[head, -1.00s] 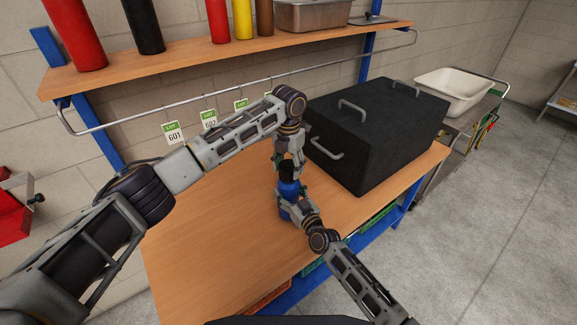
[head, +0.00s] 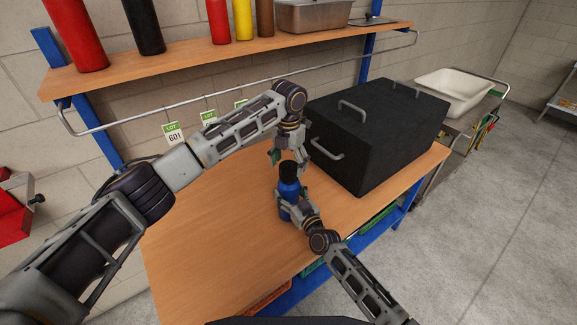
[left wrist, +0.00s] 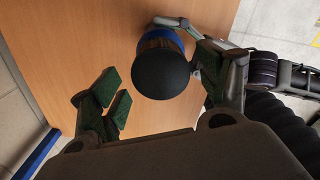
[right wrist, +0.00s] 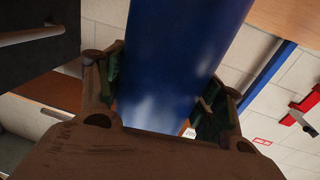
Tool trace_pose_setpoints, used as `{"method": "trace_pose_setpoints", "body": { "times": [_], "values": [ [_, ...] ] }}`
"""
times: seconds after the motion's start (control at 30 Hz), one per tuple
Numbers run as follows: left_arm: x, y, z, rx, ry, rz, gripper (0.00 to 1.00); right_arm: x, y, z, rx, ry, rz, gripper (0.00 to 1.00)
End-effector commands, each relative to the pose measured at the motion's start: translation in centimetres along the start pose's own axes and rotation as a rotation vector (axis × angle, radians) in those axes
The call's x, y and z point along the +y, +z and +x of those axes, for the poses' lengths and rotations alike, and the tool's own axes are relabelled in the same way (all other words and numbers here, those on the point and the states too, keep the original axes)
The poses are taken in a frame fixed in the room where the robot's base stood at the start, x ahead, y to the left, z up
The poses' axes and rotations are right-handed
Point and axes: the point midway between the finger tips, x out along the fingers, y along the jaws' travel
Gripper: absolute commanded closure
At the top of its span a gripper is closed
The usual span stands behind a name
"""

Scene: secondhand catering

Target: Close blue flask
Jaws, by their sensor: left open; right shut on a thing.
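My right gripper (head: 291,210) is shut on the flask's body; in the right wrist view the blue body (right wrist: 180,60) fills the space between the pads. My left gripper (head: 288,156) is open just above and behind the cap. In the left wrist view the round black cap (left wrist: 162,72) lies between the spread fingers, nearer the right one. I cannot tell whether the cap is fully seated.
A large black box (head: 375,135) with metal handles stands on the table (head: 215,225) just right of the flask. A shelf (head: 200,58) with bottles and a hanging rail is behind. The table's left part is clear.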

Motion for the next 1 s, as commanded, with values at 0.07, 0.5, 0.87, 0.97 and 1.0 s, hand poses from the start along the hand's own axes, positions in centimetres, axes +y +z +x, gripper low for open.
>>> {"method": "trace_pose_setpoints", "body": {
  "times": [0.07, 0.5, 0.87, 0.97, 1.0],
  "values": [
    [0.0, 0.0, -0.8, -0.001, 0.000, 0.001, 0.24, 0.0, 0.1, 0.0, -0.002, -0.001, 0.000, 1.00],
    [0.0, 0.0, -3.0, 0.001, 0.000, 0.000, 0.24, -0.1, 0.1, 0.0, -0.002, -0.001, 0.000, 1.00],
    [-0.6, -0.1, -2.4, 0.007, -0.009, 0.005, 0.27, -0.1, 0.1, 0.0, -0.002, -0.001, 0.000, 1.00],
    [-1.4, 0.1, -2.6, 0.001, -0.036, 0.009, 0.27, -0.1, 0.1, 0.0, -0.002, -0.001, 0.000, 1.00],
    [-1.6, 0.2, -2.8, -0.005, -0.045, 0.008, 0.27, -0.1, 0.1, 0.0, -0.002, -0.001, 0.000, 1.00]
  ]
}}
